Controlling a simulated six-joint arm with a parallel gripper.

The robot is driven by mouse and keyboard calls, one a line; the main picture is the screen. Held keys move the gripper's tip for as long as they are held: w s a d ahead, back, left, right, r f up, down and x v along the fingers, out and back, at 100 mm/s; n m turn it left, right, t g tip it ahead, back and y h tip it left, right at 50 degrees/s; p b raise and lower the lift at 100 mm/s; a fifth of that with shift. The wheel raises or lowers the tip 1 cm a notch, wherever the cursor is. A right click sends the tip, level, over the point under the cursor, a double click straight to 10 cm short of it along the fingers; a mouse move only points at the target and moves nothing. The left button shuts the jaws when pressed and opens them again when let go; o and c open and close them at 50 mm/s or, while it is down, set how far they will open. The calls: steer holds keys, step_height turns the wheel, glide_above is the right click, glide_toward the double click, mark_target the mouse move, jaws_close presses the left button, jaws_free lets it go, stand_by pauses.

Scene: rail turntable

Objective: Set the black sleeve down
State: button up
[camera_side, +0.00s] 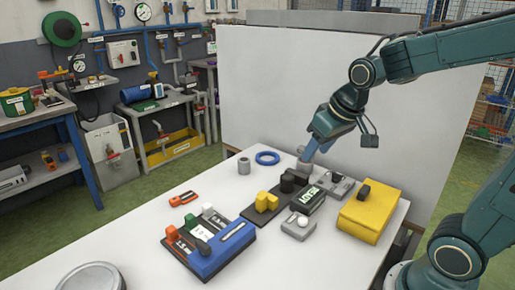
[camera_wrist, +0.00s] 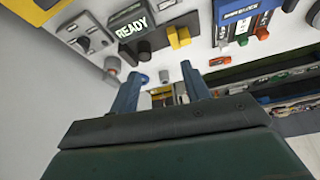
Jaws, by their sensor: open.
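My gripper (camera_side: 308,152) is over the far side of the table, above and behind the sleeve. In the wrist view my gripper (camera_wrist: 164,74) has its two blue fingers apart, with nothing clearly held between them. The sleeve's underside is hidden.
A grey cylinder (camera_side: 244,166) and a blue ring (camera_side: 267,158) lie at the table's back. A yellow box (camera_side: 367,215) stands right, a blue box with coloured levers (camera_side: 215,250) in front. An orange device (camera_side: 184,198) lies left. A white panel (camera_side: 290,90) rises behind the table.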

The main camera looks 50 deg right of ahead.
steer(key=s+a+r+n, duration=0.1)
steer(key=s+a, duration=0.1)
steer(key=s, duration=0.4)
steer(key=s+a+r+n, duration=0.1)
steer(key=s+a, duration=0.2)
steer(key=s, duration=0.4)
steer(key=shift+r+t+y, duration=0.25)
steer(key=shift+t+y, duration=0.05)
steer(key=shift+y, duration=0.1)
